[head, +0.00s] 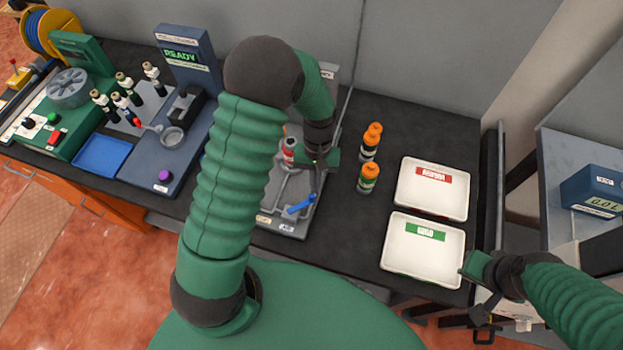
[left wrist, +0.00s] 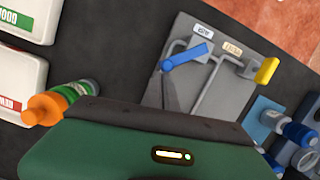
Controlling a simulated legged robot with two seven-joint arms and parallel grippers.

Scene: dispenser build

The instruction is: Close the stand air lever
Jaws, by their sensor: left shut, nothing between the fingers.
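The grey stand (head: 284,219) is on the dark bench, partly hidden behind my left arm in the head view. A blue lever (head: 301,205) sits on its pipework near the front edge. In the left wrist view the blue lever (left wrist: 187,56) lies at a slant beside a bent grey pipe, below a small white label. A yellow-ended handle (left wrist: 266,71) stands at the stand's corner there. My left gripper (head: 316,183) is shut and empty over the stand, just behind the blue lever; contact cannot be told. My right gripper (head: 486,304) is beside the green-labelled tray; its jaws are unclear.
Two orange-capped bottles (head: 369,178) stand right of the stand. White trays with red (head: 461,213) and green (head: 389,268) labels lie further right. A blue-grey READY machine (head: 190,52) and a blue tray (head: 101,156) are at left.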

